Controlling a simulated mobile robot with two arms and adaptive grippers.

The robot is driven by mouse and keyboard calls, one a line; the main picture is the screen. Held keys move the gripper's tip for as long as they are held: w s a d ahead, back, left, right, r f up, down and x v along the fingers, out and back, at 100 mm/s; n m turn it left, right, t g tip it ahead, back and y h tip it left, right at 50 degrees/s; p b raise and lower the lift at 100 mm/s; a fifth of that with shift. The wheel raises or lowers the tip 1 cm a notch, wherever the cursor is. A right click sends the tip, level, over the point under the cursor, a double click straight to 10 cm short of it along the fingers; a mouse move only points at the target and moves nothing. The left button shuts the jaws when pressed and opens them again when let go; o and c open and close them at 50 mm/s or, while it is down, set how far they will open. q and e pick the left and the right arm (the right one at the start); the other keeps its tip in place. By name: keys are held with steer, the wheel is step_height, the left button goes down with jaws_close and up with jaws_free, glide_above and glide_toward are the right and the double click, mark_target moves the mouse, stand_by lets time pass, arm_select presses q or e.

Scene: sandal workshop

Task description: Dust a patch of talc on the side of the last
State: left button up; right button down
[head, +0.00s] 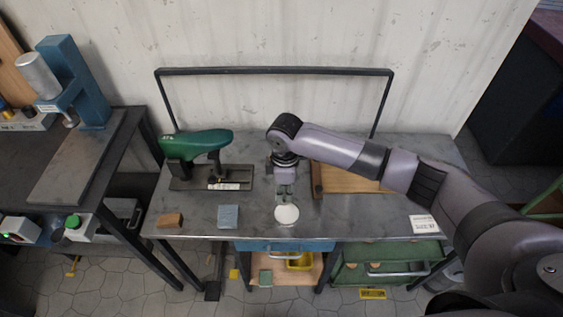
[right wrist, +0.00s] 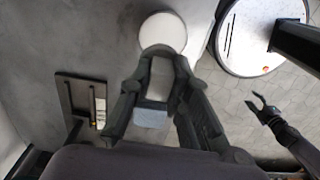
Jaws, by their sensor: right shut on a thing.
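The last (head: 205,142) is green and shaped like a foot. It is held sideways on a dark stand (head: 185,184) on the left part of the metal bench. My right gripper (head: 285,203) is shut on a white round pad (head: 286,215), near the bench's front edge and to the right of the last, apart from it. The pad also shows at the fingertips in the right wrist view (right wrist: 163,32). I cannot tell a talc patch on the last. My left gripper (right wrist: 258,106) appears small in the right wrist view, with its fingers spread and empty.
A brown block (head: 170,220) and a grey-blue block (head: 228,216) lie at the bench's front. A wooden board (head: 345,180) lies behind my right arm. A white labelled card (head: 424,224) is at the right. A black frame (head: 275,71) rises at the back.

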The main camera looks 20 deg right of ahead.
steer(key=shift+s+d+f, duration=0.2)
steer(key=shift+s, duration=0.05)
steer(key=shift+d+f, duration=0.1)
steer(key=shift+f, duration=0.45)
step_height(320, 180, down, 4)
steer(key=b, duration=0.5)
steer(key=shift+f+b, duration=0.2)
steer(key=shift+b, duration=0.2)
steer(key=shift+f+b, duration=0.45)
steer(key=shift+b, duration=0.15)
arm_select(q)
step_height(320, 180, down, 6)
steer(key=shift+s+d+f, duration=0.15)
steer(key=shift+s+f, duration=0.1)
steer(key=shift+s, duration=0.1)
steer(key=shift+f, duration=0.2)
arm_select(e)
steer(key=shift+f, duration=0.5)
arm_select(q)
steer(key=shift+r, duration=0.4)
arm_select(e)
steer(key=shift+s+f, duration=0.1)
steer(key=shift+s, duration=0.05)
